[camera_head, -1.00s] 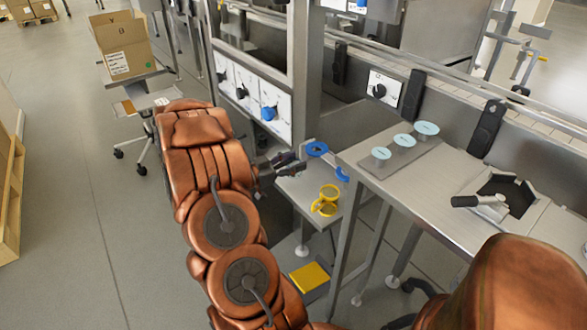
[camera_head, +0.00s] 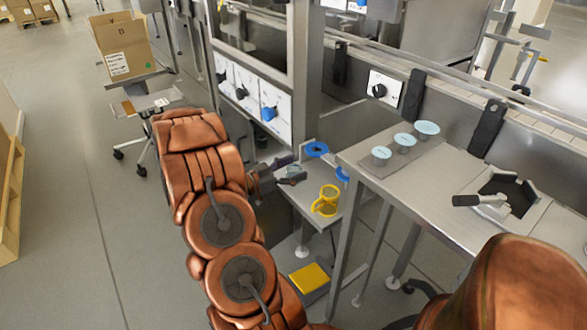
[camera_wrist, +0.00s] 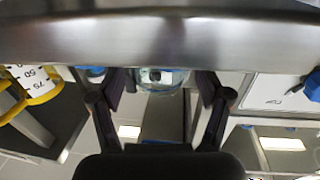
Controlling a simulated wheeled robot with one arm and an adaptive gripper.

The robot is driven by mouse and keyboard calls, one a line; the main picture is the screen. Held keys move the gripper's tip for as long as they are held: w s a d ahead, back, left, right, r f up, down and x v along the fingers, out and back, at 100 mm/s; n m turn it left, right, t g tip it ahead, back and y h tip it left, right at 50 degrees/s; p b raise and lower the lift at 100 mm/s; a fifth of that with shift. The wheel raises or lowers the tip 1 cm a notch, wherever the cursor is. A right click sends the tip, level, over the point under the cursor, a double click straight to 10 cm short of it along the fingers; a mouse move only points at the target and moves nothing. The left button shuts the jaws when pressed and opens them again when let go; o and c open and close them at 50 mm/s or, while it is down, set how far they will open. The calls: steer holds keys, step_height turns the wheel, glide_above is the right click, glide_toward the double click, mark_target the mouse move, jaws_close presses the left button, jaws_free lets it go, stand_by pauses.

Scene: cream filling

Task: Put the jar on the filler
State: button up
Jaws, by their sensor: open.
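A small clear jar (camera_head: 292,172) shows between the fingers of my gripper (camera_head: 287,174), at the left part of the small steel shelf (camera_head: 309,207) of the filler machine. In the wrist view the clear round jar (camera_wrist: 160,78) lies between the two dark fingertips of my gripper (camera_wrist: 160,88). The fingers are spread, one on each side of it. Whether they touch the jar I cannot tell. A wide steel part of the machine (camera_wrist: 160,35) crosses the top of the wrist view and may hide part of the jar.
Several small jars with pale blue tops (camera_head: 404,140) stand on the steel table at right. A yellow pedal (camera_head: 310,277) is below. Open floor lies left.

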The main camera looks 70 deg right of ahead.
steer(key=shift+r, duration=0.25)
steer(key=p+v, duration=0.1)
steer(key=v, duration=1.1)
steer(key=shift+w+f, duration=0.1)
